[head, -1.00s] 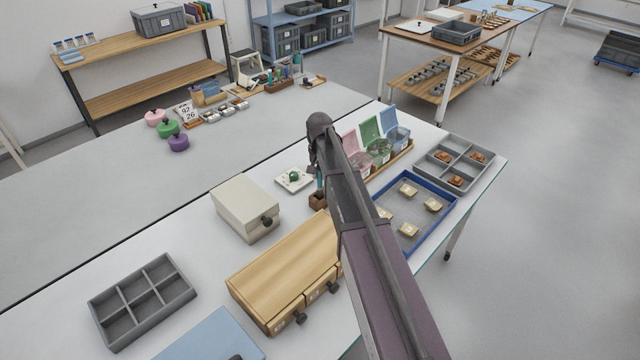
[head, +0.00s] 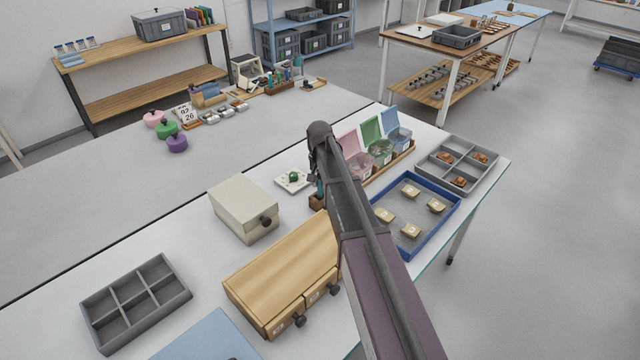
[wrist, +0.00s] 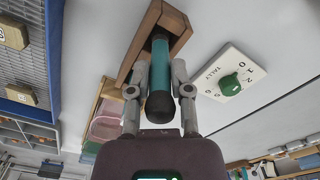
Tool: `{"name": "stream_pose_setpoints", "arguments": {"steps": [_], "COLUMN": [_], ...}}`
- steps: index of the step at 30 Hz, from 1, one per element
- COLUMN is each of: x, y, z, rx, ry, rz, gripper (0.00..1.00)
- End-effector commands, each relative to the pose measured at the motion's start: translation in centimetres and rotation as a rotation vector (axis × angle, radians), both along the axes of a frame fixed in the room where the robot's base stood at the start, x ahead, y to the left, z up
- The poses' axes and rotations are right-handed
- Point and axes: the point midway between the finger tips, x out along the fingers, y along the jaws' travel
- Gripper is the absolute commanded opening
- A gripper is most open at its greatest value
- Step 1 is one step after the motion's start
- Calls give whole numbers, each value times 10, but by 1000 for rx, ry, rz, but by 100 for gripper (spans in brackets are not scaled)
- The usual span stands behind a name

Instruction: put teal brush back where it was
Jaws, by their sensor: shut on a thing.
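The teal brush shows in the wrist view (wrist: 160,62), with a teal handle and a dark rounded end towards the camera. My gripper (wrist: 159,78) is shut on its handle, one finger on each side. The brush's far end meets a small brown wooden holder (wrist: 146,32); how deep it sits in it is hidden. In the head view a sliver of the teal brush (head: 320,187) shows beside my gripper (head: 314,175), just above the wooden holder (head: 316,202). My arm hides most of the rest there.
A white tally plate with a green knob (head: 293,179) lies left of the holder. A cream box (head: 240,205) and a wooden drawer box (head: 280,270) stand nearer. Open-lidded bins (head: 378,150) and a blue tray (head: 388,238) are on the right.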

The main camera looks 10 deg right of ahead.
Motion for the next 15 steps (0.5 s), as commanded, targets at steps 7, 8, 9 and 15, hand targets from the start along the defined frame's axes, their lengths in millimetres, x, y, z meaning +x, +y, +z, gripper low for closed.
{"name": "stream_pose_setpoints", "arguments": {"steps": [7,8,9,15], "x": [0,0,0,0], "y": [0,0,0,0], "z": [-4,-4,-3,-3], "rx": [0,0,0,0], "ry": [0,0,0,0], "rz": [0,0,0,-1], "gripper": [0,0,39,61]}}
